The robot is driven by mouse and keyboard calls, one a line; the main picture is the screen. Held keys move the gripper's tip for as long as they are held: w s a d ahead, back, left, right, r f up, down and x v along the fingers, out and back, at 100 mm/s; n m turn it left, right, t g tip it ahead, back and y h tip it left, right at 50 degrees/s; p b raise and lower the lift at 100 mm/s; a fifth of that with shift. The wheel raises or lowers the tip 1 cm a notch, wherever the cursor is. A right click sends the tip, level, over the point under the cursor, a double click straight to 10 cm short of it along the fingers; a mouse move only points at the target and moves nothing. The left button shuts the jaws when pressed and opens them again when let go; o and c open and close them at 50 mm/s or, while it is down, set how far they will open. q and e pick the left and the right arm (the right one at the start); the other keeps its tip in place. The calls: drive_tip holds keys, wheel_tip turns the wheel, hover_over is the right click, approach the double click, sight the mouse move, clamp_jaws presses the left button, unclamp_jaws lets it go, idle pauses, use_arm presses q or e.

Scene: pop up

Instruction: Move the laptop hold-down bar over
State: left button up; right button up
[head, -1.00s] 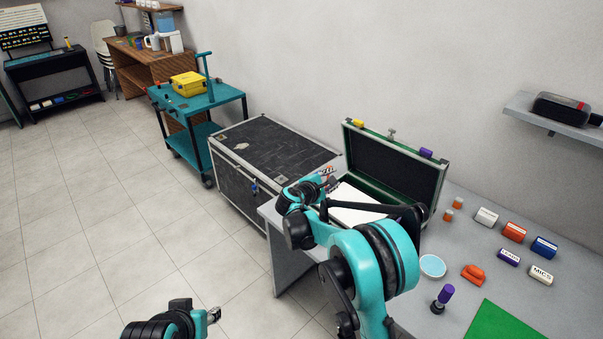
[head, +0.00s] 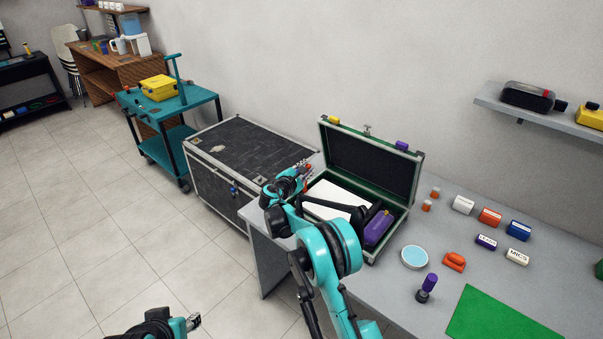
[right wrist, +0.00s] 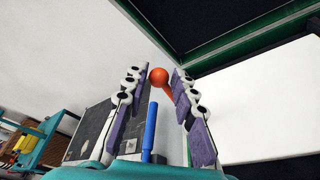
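The laptop hold-down bar looks to be the dark bar (head: 325,205) across the front of the white laptop (head: 330,190) in the open green-lined case (head: 416,170); my right arm partly hides it. My right gripper (head: 303,170) is over the case's left side. In the right wrist view, an orange ball knob (right wrist: 159,77) on an orange stem shows between the spread, purple-padded fingers (right wrist: 162,85). I cannot tell whether they touch it, or whether the knob belongs to the bar. My left gripper (head: 193,322) is low at the bottom, away from the table.
A purple object (head: 378,228) lies in the case's right end. Labelled blocks, an orange piece (head: 454,261), a round light-blue dish (head: 415,257) and a purple-handled tool (head: 427,287) stand on the grey table (head: 400,300). A black trunk (head: 245,145) stands left of the case.

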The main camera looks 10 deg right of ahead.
drive_tip(key=shift+s+a, duration=0.1)
drive_tip(key=shift+c, duration=1)
drive_tip(key=shift+s+d+f+b, duration=0.25)
drive_tip(key=shift+s+d+b, duration=0.1)
drive_tip(key=shift+s+d, duration=0.3)
drive_tip(key=shift+s+d+f+b, duration=0.2)
drive_tip(key=shift+s+d+b, duration=0.15)
drive_tip(key=shift+s, duration=0.5)
drive_tip(key=shift+c, duration=0.4)
drive_tip(key=shift+s+d+f+b, duration=0.9)
drive_tip(key=shift+s+d+f, duration=0.15)
drive_tip(key=shift+s, duration=0.2)
drive_tip(key=shift+d, duration=0.1)
